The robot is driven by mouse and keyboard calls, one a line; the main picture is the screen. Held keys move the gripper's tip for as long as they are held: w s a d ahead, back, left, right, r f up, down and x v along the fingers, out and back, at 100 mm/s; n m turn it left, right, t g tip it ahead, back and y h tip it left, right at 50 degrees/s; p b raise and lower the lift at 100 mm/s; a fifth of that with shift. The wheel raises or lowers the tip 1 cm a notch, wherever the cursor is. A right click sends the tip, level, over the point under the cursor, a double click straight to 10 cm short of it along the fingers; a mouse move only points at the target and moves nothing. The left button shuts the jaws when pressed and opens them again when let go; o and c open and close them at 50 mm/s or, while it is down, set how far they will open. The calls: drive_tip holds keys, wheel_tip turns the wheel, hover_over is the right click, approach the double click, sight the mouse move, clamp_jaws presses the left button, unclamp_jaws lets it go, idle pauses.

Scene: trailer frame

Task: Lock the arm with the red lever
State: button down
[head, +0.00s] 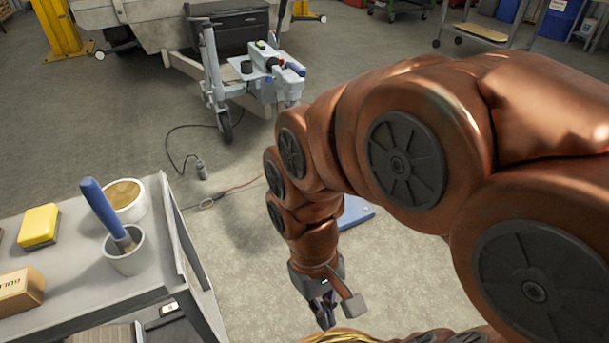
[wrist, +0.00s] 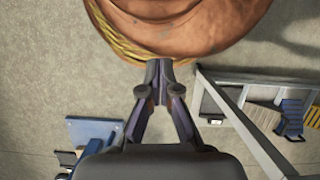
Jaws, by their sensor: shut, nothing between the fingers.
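The trailer's grey front end (head: 268,76) stands at the top of the head view, with an upright jockey-wheel post (head: 212,70) and wheel at its left. Small dark, red, yellow-green and blue parts sit on top of it. They are too small to tell which one is the red lever. My gripper (head: 323,312) hangs low at the bottom centre of the head view, far from the trailer and pointing down. In the wrist view my gripper (wrist: 159,66) has its fingertips together with nothing between them. No trailer part shows in the wrist view.
A grey cart (head: 62,262) stands at the left, holding a blue-handled brush (head: 104,208) in a cup, a yellow sponge (head: 39,226), and a round tub (head: 127,198). A cable (head: 178,160) lies on the floor. A blue plate (head: 355,211) lies behind my arm. Open floor separates cart and trailer.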

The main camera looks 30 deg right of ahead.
drive_tip(key=w+d+f+t, duration=0.4)
drive_tip(key=w+d+f, duration=0.1)
drive_tip(key=w, duration=1.2)
drive_tip(key=w+d+f+t+p, duration=0.1)
drive_tip(key=w+d+f+t, duration=0.3)
drive_tip(key=w, duration=1.3)
drive_tip(key=w+d+f+t, duration=0.4)
drive_tip(key=w+d+f, duration=0.1)
drive_tip(key=w, duration=1.2)
drive_tip(key=w+d+f+m+t+h, duration=0.1)
drive_tip(key=w+d+f+t, duration=0.3)
drive_tip(key=d, duration=0.4)
drive_tip(key=w+d+f+t, duration=0.1)
drive_tip(key=d+f+t, duration=0.3)
drive_tip(key=d+f, duration=0.25)
drive_tip(key=s+d+f+t+p, duration=0.1)
drive_tip(key=s+d+f+t, duration=0.1)
drive_tip(key=s+d+t, duration=0.1)
drive_tip(key=s+d, duration=0.1)
drive_tip(key=s, duration=0.1)
drive_tip(key=shift+s+d+f+h, duration=0.3)
drive_tip(key=shift+f+h, duration=0.1)
